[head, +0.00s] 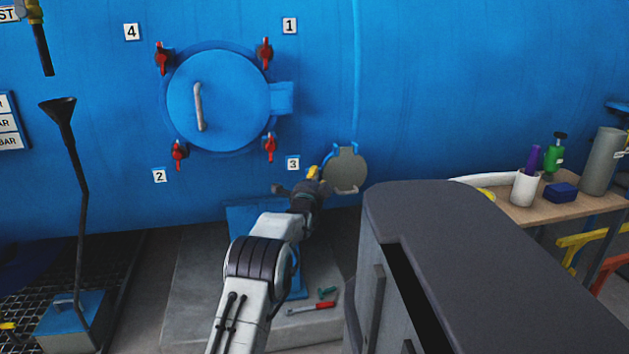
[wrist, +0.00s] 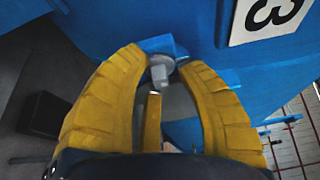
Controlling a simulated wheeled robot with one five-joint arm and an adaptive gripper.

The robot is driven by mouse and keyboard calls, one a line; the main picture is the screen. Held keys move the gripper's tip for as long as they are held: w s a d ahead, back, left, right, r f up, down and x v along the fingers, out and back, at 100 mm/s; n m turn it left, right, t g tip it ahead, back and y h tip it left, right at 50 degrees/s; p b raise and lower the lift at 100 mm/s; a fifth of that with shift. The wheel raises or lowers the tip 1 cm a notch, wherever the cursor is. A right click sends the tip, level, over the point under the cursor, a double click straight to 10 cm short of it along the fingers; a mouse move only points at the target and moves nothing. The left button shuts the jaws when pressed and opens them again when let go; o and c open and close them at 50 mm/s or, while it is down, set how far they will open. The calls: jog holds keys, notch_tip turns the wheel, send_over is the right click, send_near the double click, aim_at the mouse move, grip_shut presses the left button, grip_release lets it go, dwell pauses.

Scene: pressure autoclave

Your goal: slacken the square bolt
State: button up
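A grey bolt (wrist: 160,72) with a squarish head shows in the wrist view, at a blue bracket (wrist: 158,45). My gripper (wrist: 165,60) has its two yellow fingers spread, with the bolt showing between the fingertips. I cannot tell whether either tip touches it. A yellow bar (wrist: 152,122) lies between the fingers; I cannot tell what it is. In the head view my gripper (head: 313,173) is just left of a round grey flap (head: 345,170), below the label 3 (head: 293,163). There the bolt cannot be made out, and the gripper and arm cover part of that area.
A blue round hatch (head: 217,100) with red clamps is above left. A bench (head: 560,208) with a white cup (head: 525,188) stands right.

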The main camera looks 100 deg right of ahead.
jog(key=shift+r, duration=0.1)
grip_shut()
jog(key=n+h+b, duration=0.1)
jog(key=n+b, duration=0.1)
jog(key=b, duration=0.4)
jog(key=shift+w+n, duration=0.1)
jog(key=shift+n, duration=0.3)
jog(key=shift+r, duration=0.15)
jog(key=shift+o, duration=0.4)
grip_release()
jog(key=shift+w, duration=0.15)
jog(key=shift+o, duration=0.4)
jog(key=shift+f+b, duration=0.25)
jog(key=shift+b, duration=0.05)
